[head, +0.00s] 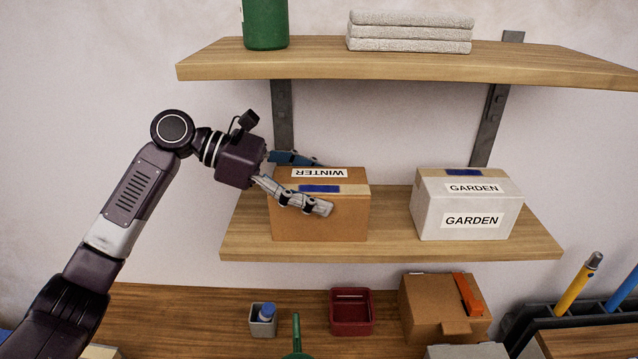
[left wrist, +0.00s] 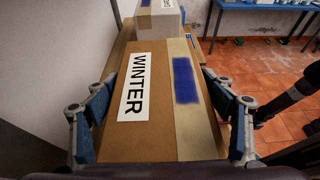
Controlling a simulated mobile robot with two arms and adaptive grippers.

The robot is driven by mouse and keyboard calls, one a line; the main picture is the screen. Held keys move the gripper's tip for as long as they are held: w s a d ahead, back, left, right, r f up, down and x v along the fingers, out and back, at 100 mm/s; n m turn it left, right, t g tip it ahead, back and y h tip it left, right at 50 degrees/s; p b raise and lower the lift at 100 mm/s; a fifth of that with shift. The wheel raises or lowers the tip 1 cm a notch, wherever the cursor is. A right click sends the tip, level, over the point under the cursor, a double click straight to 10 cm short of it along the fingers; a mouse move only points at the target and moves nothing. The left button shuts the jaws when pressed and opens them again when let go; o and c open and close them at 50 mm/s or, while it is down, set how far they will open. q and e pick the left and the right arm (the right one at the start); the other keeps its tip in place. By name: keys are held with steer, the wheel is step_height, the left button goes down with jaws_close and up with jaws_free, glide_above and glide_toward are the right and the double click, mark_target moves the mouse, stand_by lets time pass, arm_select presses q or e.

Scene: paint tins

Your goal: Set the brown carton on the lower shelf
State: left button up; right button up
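The brown carton (head: 345,222), labelled WINTER, is upright at the left part of the lower shelf (head: 392,240), its base apparently on the board. Its top, with a blue mark and a pale tape strip, fills the middle of the left wrist view (left wrist: 155,130). My left gripper (head: 322,186) reaches in from the left, one finger along the far side of the carton and one along its front. In the left wrist view both blue pads lie close against the carton's sides; it looks shut on it. The contact faces are partly hidden.
A white GARDEN carton (head: 465,205) stands to the right on the same shelf, with a gap between. The upper shelf (head: 330,66) holds a green tin (head: 265,22) and folded grey towels (head: 410,38). Below are a red box (head: 352,318) and an open cardboard box (head: 430,315).

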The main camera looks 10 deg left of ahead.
arm_select(q)
steer(key=shift+o, duration=1.1)
arm_select(e)
steer(key=shift+d, duration=0.35)
arm_select(q)
steer(key=shift+r, duration=0.1)
steer(key=shift+a+r, duration=0.1)
steer(key=shift+a, duration=0.3)
steer(key=b+v, duration=0.3)
steer(key=v, duration=0.8)
arm_select(e)
step_height(320, 180, down, 3)
steer(key=shift+f, duration=0.1)
arm_select(q)
steer(key=shift+s+a+r, duration=0.1)
steer(key=shift+r, duration=0.05)
arm_select(e)
steer(key=shift+a, duration=0.1)
